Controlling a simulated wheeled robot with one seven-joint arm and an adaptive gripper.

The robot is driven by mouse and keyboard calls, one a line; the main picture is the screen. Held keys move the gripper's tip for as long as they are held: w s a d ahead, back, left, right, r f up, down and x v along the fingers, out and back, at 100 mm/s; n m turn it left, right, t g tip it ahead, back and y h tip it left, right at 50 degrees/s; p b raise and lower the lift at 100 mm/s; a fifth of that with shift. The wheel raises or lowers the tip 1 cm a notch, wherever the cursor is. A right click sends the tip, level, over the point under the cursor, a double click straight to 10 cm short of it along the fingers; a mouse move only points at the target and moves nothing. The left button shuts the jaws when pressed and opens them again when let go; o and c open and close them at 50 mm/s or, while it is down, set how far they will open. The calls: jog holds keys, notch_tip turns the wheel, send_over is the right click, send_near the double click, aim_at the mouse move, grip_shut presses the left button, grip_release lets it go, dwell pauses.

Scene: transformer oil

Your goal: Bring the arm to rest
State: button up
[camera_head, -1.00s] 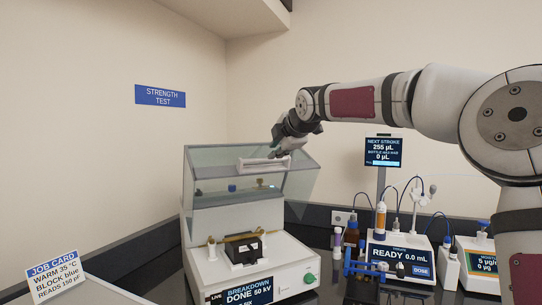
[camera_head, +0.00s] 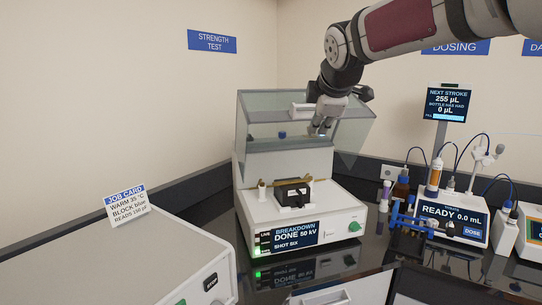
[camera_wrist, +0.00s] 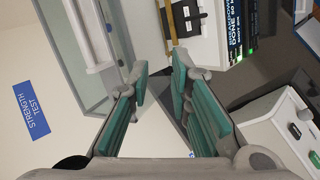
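My gripper (camera_head: 327,118) hangs from the raised arm in front of the lifted clear hood (camera_head: 260,112) of the breakdown tester. In the wrist view my gripper (camera_wrist: 160,100) is open, its green pads apart with nothing between them. The breakdown tester (camera_head: 338,222) is white, with a screen reading "DONE 50 kV, SHOT SIX". A black cell (camera_head: 292,194) sits on the tester's deck below the hood. The hood's white handle (camera_wrist: 92,40) shows to the left of the fingers in the wrist view; the fingers look clear of it.
To the right stand the titrator (camera_head: 450,213) reading "READY 0.0 mL", several bottles, a blue rack (camera_head: 408,225) and a tall display (camera_head: 447,103). At left is a white machine (camera_head: 130,258) with a job card (camera_head: 127,205). Open air lies left of the hood.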

jog(key=s+d+f+m+g, duration=0.1)
jog(key=s+f+m, duration=0.4)
jog(key=s, duration=0.7)
jog(key=s+d+f+m+g, duration=0.2)
jog(key=s+f+m, duration=0.3)
jog(key=s, duration=0.8)
jog(key=s+d+f+m+g, duration=0.1)
jog(key=s+f+m, duration=0.4)
jog(key=s, duration=0.8)
jog(key=shift+d+f+m, duration=0.25)
jog(key=shift+d+m, duration=0.1)
jog(key=shift+m, duration=0.75)
